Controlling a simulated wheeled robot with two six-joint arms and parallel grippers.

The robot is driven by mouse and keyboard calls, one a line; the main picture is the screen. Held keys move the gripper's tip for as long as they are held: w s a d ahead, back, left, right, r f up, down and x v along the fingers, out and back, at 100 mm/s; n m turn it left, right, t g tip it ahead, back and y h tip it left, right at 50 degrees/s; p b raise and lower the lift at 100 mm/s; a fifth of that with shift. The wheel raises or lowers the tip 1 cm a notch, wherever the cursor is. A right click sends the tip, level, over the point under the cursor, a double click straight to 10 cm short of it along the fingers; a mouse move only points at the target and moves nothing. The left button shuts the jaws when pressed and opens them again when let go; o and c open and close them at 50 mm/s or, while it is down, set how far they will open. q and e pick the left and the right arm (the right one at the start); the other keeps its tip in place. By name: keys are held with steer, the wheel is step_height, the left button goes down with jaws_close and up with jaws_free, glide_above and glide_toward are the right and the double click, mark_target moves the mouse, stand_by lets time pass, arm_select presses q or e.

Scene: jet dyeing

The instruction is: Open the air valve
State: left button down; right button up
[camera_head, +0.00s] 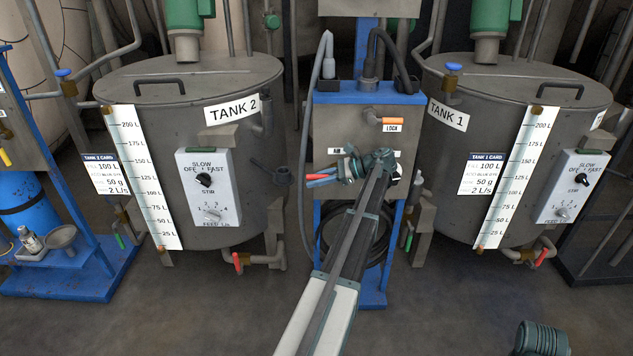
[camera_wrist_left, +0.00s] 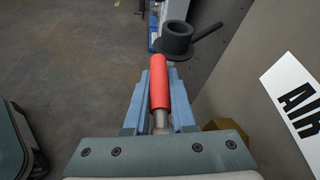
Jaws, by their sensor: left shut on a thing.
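The air valve's red handle (camera_head: 318,176) is on the front of the grey panel (camera_head: 335,128), just below the AIR label (camera_head: 336,151). My left gripper (camera_head: 325,178) reaches it from the right, with its blue fingers pointing left. In the left wrist view the red handle (camera_wrist_left: 159,84) lies lengthwise between the two blue fingers, which are shut on it. The AIR label (camera_wrist_left: 300,105) shows at the right there. The valve body is mostly hidden by my gripper and arm. My right gripper is not in view.
A LOCK lever with an orange grip (camera_head: 393,121) sits above and right of my gripper. A dark hose hangs below the panel. Tank 2 (camera_head: 150,130) stands left and Tank 1 (camera_head: 450,150) right. A dark cup-shaped fitting (camera_wrist_left: 176,38) lies beyond my fingertips.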

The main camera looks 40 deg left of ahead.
arm_select(q)
steer(key=c, duration=0.8)
jaws_free()
steer(key=shift+o, duration=0.2)
steer(key=shift+w+d, duration=0.1)
steer(key=shift+w+d+r, duration=0.2)
steer(key=p+v, duration=0.5)
steer(key=v, duration=0.8)
steer(key=shift+d, duration=0.1)
